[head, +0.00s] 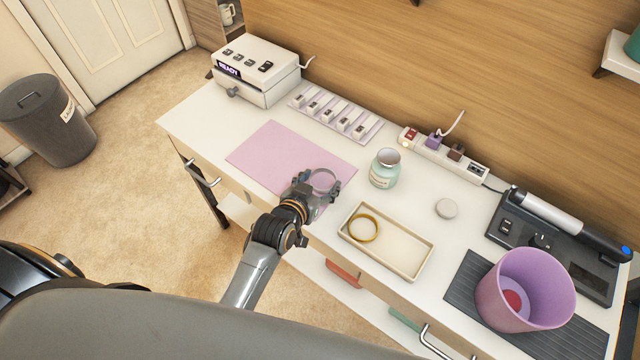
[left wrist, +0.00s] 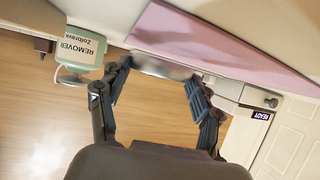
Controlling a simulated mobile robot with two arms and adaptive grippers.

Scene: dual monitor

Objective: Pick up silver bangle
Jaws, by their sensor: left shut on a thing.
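The silver bangle (head: 323,171) is a thin pale ring at my left gripper (head: 319,184), above the front right part of the pink mat (head: 272,152). My left gripper is shut on it. In the left wrist view my left gripper (left wrist: 158,76) has its two fingers spread apart, with the blurred silver bangle (left wrist: 162,67) across their tips. A gold bangle (head: 375,232) rests in the cream tray (head: 424,257) to the right of the gripper. My right gripper does not show.
A remover jar (head: 384,168) stands close to the right of the gripper. Behind are a strip of small holders (head: 336,115), a power strip (head: 440,151) and a white machine (head: 256,71). A purple bin (head: 525,290) stands at the right. The table left of the mat is clear.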

